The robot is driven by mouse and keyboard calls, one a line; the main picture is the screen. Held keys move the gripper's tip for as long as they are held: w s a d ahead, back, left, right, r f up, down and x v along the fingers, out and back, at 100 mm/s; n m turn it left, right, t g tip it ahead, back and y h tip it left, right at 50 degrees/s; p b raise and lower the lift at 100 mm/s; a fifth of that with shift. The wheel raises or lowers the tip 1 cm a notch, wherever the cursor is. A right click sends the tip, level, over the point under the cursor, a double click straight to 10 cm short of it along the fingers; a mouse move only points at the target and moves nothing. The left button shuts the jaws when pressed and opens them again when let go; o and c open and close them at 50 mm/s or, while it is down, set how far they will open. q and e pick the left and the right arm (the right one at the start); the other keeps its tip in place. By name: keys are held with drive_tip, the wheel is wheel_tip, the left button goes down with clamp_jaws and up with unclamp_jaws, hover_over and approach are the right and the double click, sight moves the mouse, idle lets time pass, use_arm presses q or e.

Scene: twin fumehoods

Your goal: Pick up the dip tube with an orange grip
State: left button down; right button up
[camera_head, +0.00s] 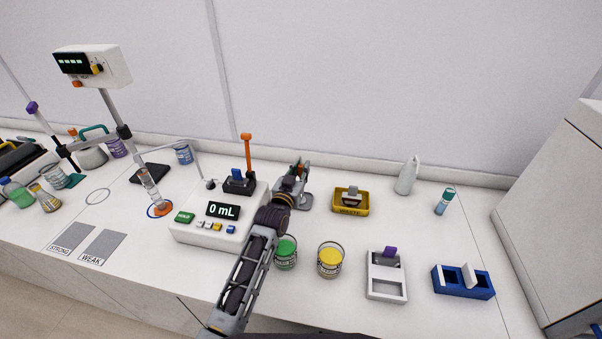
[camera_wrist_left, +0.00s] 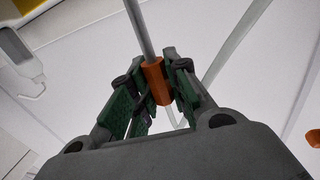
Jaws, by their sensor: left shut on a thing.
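The dip tube shows in the left wrist view as a thin grey rod with an orange grip (camera_wrist_left: 156,82). My left gripper (camera_wrist_left: 156,88) is shut on the orange grip, its green-padded fingers on both sides. The rod runs from the grip toward the top of that view, and its far end is out of frame. In the head view my left gripper (camera_head: 300,170) is over the back of the bench, between the black holder and the yellow waste tray. The tube is mostly hidden there. My right gripper is not in view.
An orange-topped stick (camera_head: 248,152) stands in a black holder (camera_head: 239,186) left of my gripper. A yellow waste tray (camera_head: 350,211) and white bottle (camera_head: 408,176) stand right. Green (camera_head: 286,252) and yellow (camera_head: 330,261) beakers stand in front. The wall is close behind.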

use_arm(q)
drive_tip(key=shift+r, duration=0.2)
wheel_tip(320, 180, up, 5)
drive_tip(key=p, duration=0.4)
drive_tip(key=shift+p, duration=0.4)
drive_tip(key=shift+r, duration=2.3)
